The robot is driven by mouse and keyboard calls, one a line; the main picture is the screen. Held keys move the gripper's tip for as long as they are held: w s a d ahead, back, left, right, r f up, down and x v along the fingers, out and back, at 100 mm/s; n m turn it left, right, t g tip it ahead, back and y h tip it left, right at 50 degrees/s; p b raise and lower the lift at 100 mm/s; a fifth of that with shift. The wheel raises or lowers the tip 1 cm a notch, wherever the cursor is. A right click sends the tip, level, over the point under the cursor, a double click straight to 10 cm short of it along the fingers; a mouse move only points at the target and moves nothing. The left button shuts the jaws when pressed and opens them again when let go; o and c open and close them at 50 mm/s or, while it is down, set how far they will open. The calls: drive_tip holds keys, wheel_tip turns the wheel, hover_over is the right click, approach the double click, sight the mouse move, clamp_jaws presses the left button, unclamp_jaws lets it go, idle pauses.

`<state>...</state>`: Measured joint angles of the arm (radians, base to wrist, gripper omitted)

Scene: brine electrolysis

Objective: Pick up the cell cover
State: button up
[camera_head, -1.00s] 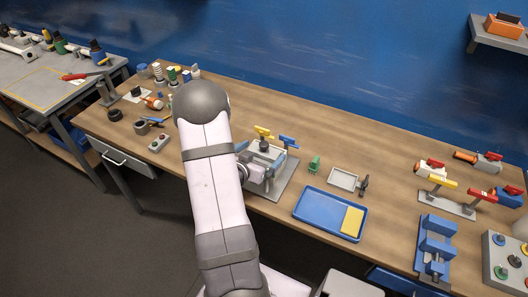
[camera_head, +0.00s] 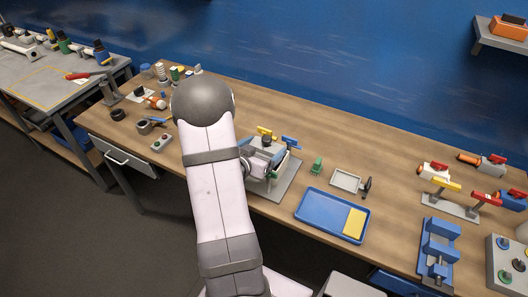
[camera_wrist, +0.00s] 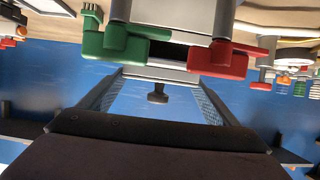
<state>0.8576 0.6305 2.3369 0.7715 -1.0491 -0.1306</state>
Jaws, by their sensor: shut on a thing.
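The cell cover (camera_wrist: 157,74) is a thin grey piece with a black knob (camera_wrist: 157,92) in the wrist view, which looks upside down. My gripper (camera_wrist: 158,82) is shut on the cover, with one finger at each side and the knob between them. Beyond the cover are the pale cell body (camera_wrist: 174,14), a green fitting (camera_wrist: 112,43) and a red fitting (camera_wrist: 222,60). In the head view my gripper (camera_head: 262,156) is at the cell stand (camera_head: 286,182), partly hidden by my arm. How far the cover is from the cell is unclear.
Yellow (camera_head: 267,132) and blue (camera_head: 291,142) handles stand close behind the cell. A blue tray (camera_head: 318,219) with a yellow pad, a small grey tray (camera_head: 346,180) and a green piece (camera_head: 317,166) lie to the right. The table behind them is bare.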

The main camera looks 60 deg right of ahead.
sight(264, 149)
drive_tip(key=shift+r, duration=3.7)
